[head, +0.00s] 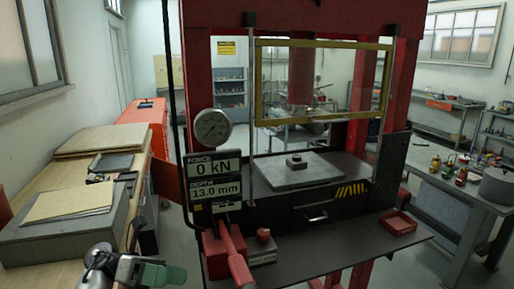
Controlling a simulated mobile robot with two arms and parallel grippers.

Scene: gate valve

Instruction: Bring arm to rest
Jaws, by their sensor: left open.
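My left gripper (150,271) is low at the left edge of the bottom of the head view, with grey links and green parts. It is open, and I see nothing between its fingers. It is in front of the wooden bench and left of the red press (222,85), apart from the press's lever (235,255). My right gripper is not in view.
The press has a yellow-framed guard (258,85), a gauge (212,129) and a display (214,178) reading 0 kN and 13.0 mm. A small block (296,161) sits on its plate. A red tray (397,223) is on the front shelf (340,240). A grey box (60,238) stands left.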

